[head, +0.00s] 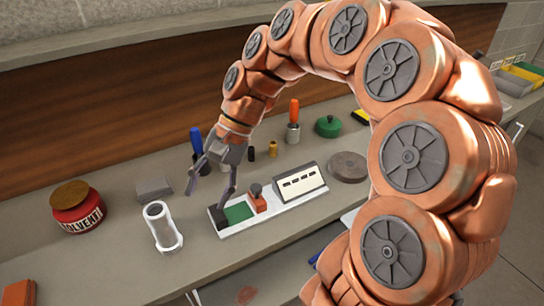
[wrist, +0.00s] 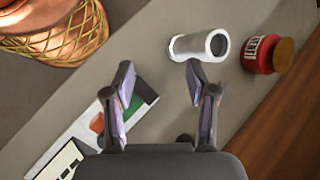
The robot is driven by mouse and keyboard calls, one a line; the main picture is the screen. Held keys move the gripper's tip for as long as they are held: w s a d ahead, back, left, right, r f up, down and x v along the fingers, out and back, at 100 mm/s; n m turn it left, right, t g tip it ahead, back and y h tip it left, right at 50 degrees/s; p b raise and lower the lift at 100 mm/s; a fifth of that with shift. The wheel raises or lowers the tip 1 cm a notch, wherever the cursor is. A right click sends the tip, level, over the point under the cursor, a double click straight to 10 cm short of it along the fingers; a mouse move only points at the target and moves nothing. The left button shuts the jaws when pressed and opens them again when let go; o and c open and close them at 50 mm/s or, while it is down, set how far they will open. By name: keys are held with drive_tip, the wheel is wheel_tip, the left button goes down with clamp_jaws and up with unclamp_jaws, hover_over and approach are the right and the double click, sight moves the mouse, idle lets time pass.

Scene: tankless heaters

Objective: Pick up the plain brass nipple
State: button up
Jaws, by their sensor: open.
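A small brass-coloured cylinder (head: 273,149), which looks like the plain brass nipple, stands upright on the counter behind my gripper and to its right in the head view. It is too small there for me to see its surface detail. I do not see it in the wrist view. My gripper (head: 208,192) is open and empty, pointing down over the counter between a pale cylinder (head: 161,226) and a white tray (head: 289,212). In the wrist view my gripper (wrist: 160,72) shows its two fingers spread apart with nothing between the tips.
A red solvent jar (head: 78,208) and a grey block (head: 154,189) are at the left. A small black cylinder (head: 251,154), a blue-handled tool (head: 197,140) and an orange-handled tool (head: 294,122) stand near the brass piece. A green lidded pot (head: 328,126) and a round disc (head: 348,167) are right.

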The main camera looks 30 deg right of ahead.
drive_tip(key=w+d+f+m+t+y+b, duration=0.1)
drive_tip(key=w+d+m+t+y+b, duration=0.15)
drive_tip(key=w+d+m, duration=0.5)
drive_tip(key=m+t+y+b, duration=0.2)
drive_tip(key=m+t+b, duration=0.45)
drive_tip(key=m, duration=0.35)
approach(273, 148)
drive_tip(key=w, duration=0.1)
drive_tip(key=w+a+f, duration=0.1)
drive_tip(key=shift+w+f+p, duration=0.25)
drive_tip(key=shift+f+p, duration=0.05)
drive_tip(key=shift+p, duration=0.05)
drive_tip(key=shift+x, duration=3.9)
drive_tip(key=shift+s+f, duration=0.1)
clamp_jaws()
